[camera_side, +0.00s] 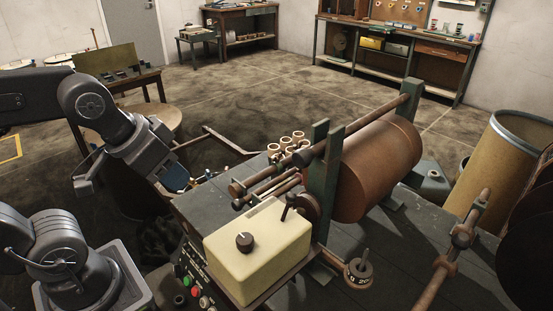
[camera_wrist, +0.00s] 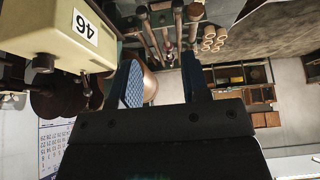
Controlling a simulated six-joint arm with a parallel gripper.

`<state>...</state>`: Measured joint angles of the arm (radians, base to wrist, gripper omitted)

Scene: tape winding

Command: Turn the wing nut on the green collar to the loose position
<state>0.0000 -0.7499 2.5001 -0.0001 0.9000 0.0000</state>
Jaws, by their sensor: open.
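My gripper (camera_side: 178,180) is at the left of the winding machine, near its left edge and apart from the rods. In the wrist view my gripper (camera_wrist: 163,78) has its two fingers spread, with a blue pad on the left one and nothing between them. Green uprights (camera_side: 321,185) carry brown rods (camera_side: 268,186) and a large brown roll (camera_side: 380,170). A small dark lever (camera_side: 288,206) stands behind the cream box. I cannot make out a green collar or its wing nut for certain, nor its position.
The cream box (camera_side: 255,249) with a dark knob stands on the bench front; it shows a 46 label in the wrist view (camera_wrist: 85,29). A numbered dial (camera_side: 359,272) sits to its right. Several tubes (camera_side: 286,143) lie behind the rods. A drum (camera_side: 500,160) stands right.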

